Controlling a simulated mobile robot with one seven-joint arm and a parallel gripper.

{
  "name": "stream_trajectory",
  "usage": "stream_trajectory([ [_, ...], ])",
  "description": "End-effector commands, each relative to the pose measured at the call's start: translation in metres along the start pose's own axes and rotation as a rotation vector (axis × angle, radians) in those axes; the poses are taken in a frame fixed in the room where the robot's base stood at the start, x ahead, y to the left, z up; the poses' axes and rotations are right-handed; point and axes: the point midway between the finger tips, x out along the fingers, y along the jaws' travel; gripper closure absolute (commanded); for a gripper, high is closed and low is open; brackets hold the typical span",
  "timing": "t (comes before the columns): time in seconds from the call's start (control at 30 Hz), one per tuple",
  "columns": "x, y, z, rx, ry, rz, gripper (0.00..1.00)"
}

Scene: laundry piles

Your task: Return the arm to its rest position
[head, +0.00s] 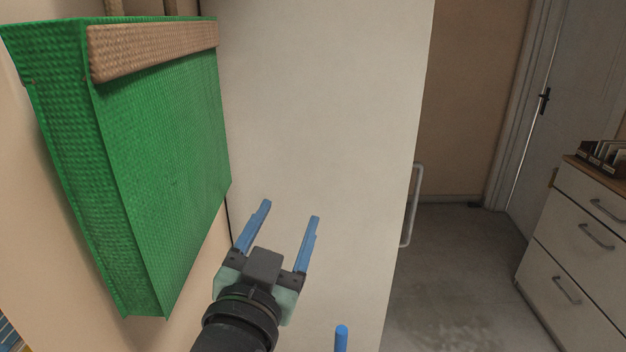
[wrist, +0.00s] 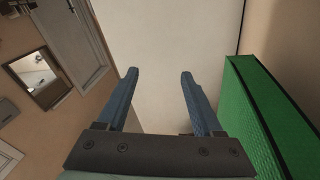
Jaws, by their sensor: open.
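My gripper (head: 290,212) has two blue fingers that stand apart with nothing between them. In the head view it is at the lower middle, in front of a tall pale cabinet side (head: 325,110). In the wrist view my gripper (wrist: 158,78) also shows open and empty, with the pale surface (wrist: 170,35) behind it. A green woven bag (head: 155,170) with a tan band hangs by the wall at the left, apart from the fingers. The bag also shows in the wrist view (wrist: 265,120), to the right of the fingers.
A drawer unit (head: 570,245) with a small box of items (head: 603,157) on top stands at the right. A door (head: 570,90) is behind it. A long handle (head: 412,205) runs along the cabinet edge. The floor (head: 445,270) between cabinet and drawers is clear.

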Motion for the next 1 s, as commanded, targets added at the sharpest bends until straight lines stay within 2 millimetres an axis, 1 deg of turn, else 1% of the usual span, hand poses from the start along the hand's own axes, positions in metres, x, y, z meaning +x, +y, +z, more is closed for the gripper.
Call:
stream_trajectory([
  [0.03, 0.001, -0.004, -0.047, 0.005, 0.071, -0.039, 0.32],
  [0.07, -0.001, -0.006, -0.069, 0.001, 0.109, -0.065, 0.32],
  [0.1, -0.005, -0.009, -0.1, -0.007, 0.164, -0.098, 0.32],
  [0.13, -0.009, -0.011, -0.122, -0.013, 0.207, -0.122, 0.32],
  [0.17, -0.014, -0.012, -0.145, -0.023, 0.253, -0.143, 0.32],
  [0.2, -0.022, -0.014, -0.173, -0.037, 0.313, -0.17, 0.32],
  [0.27, -0.037, -0.016, -0.211, -0.059, 0.4, -0.205, 0.32],
  [0.3, -0.047, -0.017, -0.233, -0.075, 0.457, -0.224, 0.32],
  [0.4, -0.073, -0.018, -0.277, -0.114, 0.576, -0.259, 0.32],
  [0.5, -0.092, -0.019, -0.302, -0.142, 0.654, -0.279, 0.32],
  [0.6, -0.101, -0.02, -0.313, -0.157, 0.692, -0.287, 0.32],
  [1.0, -0.102, -0.02, -0.314, -0.159, 0.696, -0.288, 0.32],
])
